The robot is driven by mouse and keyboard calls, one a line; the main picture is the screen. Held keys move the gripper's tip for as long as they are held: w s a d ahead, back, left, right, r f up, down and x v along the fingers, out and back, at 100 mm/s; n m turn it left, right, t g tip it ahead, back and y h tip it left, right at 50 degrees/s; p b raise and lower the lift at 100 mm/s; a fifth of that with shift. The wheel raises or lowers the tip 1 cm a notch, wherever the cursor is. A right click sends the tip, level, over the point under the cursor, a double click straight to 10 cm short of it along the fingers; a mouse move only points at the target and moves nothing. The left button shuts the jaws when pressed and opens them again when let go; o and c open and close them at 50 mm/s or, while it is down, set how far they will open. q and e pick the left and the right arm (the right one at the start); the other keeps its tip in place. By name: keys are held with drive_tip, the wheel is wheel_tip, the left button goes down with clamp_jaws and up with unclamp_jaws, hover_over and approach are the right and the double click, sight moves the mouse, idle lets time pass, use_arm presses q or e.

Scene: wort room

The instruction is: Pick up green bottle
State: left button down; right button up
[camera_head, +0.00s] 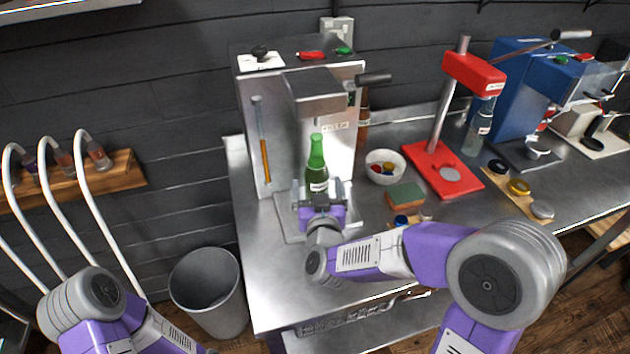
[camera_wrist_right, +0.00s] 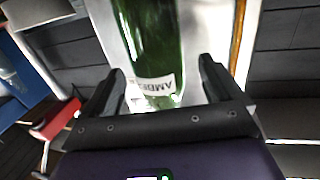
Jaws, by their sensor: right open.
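The green bottle (camera_head: 317,165) stands upright on the plate of the steel machine, with a white label low on its body. My right gripper (camera_head: 319,188) is open at the near side of the bottle, low on its body. In the right wrist view the bottle (camera_wrist_right: 152,45) is between the two fingers (camera_wrist_right: 165,90), with a gap visible on the sides; its label reads partly "AMBER". The lower part of the bottle is hidden by my gripper in the head view. My left gripper is out of view; only part of that arm shows at lower left.
The steel machine (camera_head: 253,145) rises around and behind the bottle. A white bowl (camera_head: 385,177), a green-topped sponge (camera_head: 405,196) and a red press (camera_head: 443,168) stand to the right. A brown bottle (camera_head: 363,122) and a clear bottle (camera_head: 478,128) stand farther back. A grey bin (camera_head: 208,290) is on the floor.

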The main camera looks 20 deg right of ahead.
sight(316, 177)
drive_tip(key=w, duration=0.1)
drive_tip(key=w+f, duration=0.1)
drive_tip(key=w+b, duration=0.1)
drive_tip(key=shift+w+d+f, duration=0.15)
drive_tip(key=shift+w+d, duration=0.35)
drive_tip(key=shift+w, duration=0.4)
drive_tip(key=c, duration=1.3)
drive_tip(key=shift+c, duration=1)
drive_tip(key=shift+r, duration=0.3)
